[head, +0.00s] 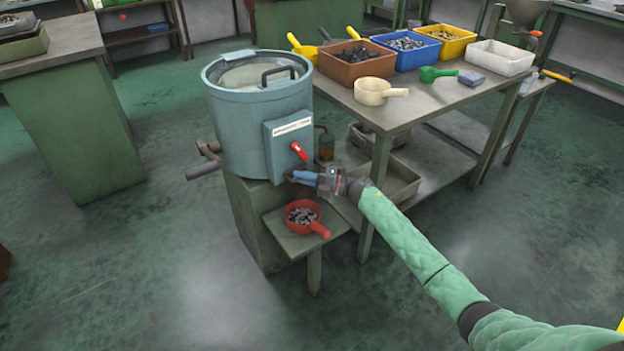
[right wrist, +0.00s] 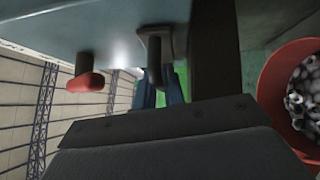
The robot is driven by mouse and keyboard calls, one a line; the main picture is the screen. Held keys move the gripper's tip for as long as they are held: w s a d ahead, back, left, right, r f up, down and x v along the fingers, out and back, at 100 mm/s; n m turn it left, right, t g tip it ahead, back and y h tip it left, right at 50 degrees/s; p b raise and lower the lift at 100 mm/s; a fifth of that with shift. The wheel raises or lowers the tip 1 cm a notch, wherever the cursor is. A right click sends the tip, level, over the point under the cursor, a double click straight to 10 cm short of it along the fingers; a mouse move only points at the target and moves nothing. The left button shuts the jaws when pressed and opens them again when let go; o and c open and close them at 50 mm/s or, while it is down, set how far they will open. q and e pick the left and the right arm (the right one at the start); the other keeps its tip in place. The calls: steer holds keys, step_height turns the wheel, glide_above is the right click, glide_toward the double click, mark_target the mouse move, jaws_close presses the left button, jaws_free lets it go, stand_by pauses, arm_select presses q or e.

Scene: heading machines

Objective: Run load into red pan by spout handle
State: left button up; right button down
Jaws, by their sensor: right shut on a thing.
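The blue-grey round machine (head: 235,125) stands on a green base, with its lid on top. My right gripper (head: 293,176) is at the lower front of the drum, below the red lever (head: 299,151). In the right wrist view its blue fingers (right wrist: 160,92) are closed around a dark spout handle (right wrist: 155,52); in the head view the gripper hides most of that handle. The red pan (head: 318,229) sits on the small stand just below and holds small metal pieces (head: 302,214). It also shows in the right wrist view (right wrist: 272,88). My left gripper is out of view.
A workbench (head: 440,96) at right holds a brown bin (head: 354,70), blue bin (head: 403,57), yellow bin (head: 447,46), white bin (head: 499,62) and several scoops. A green-sided bench (head: 75,130) stands at left. The floor in front is clear.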

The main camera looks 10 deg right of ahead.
steer(key=shift+w, duration=0.15)
steer(key=c, duration=1.8)
jaws_free()
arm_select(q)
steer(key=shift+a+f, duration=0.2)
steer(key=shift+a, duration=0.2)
arm_select(e)
steer(key=shift+o, duration=0.2)
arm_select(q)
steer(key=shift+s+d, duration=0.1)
arm_select(e)
steer(key=shift+s+d+f, duration=0.2)
steer(key=shift+d, duration=0.35)
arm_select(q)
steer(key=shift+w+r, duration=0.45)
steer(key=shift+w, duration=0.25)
arm_select(e)
steer(key=v, duration=0.6)
steer(key=shift+s+d, duration=0.15)
steer(key=shift+d, duration=0.1)
